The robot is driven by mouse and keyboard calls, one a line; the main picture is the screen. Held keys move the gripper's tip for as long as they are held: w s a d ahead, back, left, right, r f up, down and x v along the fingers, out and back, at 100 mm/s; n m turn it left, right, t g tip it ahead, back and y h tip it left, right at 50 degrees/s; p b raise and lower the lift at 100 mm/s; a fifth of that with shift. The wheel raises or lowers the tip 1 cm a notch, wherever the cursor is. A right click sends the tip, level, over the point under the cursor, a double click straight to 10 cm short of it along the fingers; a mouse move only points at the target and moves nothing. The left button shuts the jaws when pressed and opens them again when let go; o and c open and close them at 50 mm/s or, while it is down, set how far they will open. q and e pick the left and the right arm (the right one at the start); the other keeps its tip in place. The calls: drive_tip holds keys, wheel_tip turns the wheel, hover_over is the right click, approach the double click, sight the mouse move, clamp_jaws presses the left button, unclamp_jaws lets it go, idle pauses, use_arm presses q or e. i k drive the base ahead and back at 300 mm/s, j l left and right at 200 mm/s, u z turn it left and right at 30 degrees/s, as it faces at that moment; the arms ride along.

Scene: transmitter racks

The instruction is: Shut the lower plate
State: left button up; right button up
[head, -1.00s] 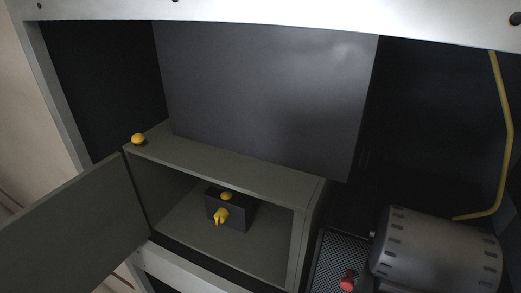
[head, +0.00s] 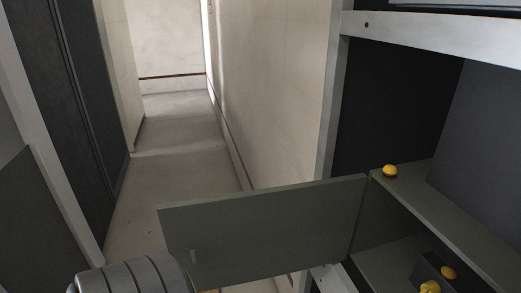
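The lower plate (head: 265,225) is a grey-green hinged panel with a small light handle-like mark near its left end. It stands open, swung out to the left from the front of the grey-green box (head: 445,220) at the right. The plate's hinged side is at the box's left front edge, and its free end reaches over the corridor. The inside of the box is partly visible. A grey ribbed part at the bottom left, close to the plate's free end, looks like my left arm, but no gripper fingers show. My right gripper is out of view.
A yellow knob (head: 390,171) sits on top of the box. A dark block (head: 431,270) with yellow knobs is inside it. A pale rack frame (head: 430,35) surrounds the bay. Dark cabinets (head: 85,120) stand at the left. The corridor floor (head: 170,180) between is free.

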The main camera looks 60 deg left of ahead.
sight(240, 238)
drive_tip(key=k+j, duration=0.1)
drive_tip(key=j, duration=2.5)
drive_tip(key=j+z, duration=0.75)
drive_tip(key=k+j+z, duration=0.15)
drive_tip(key=z, duration=0.2)
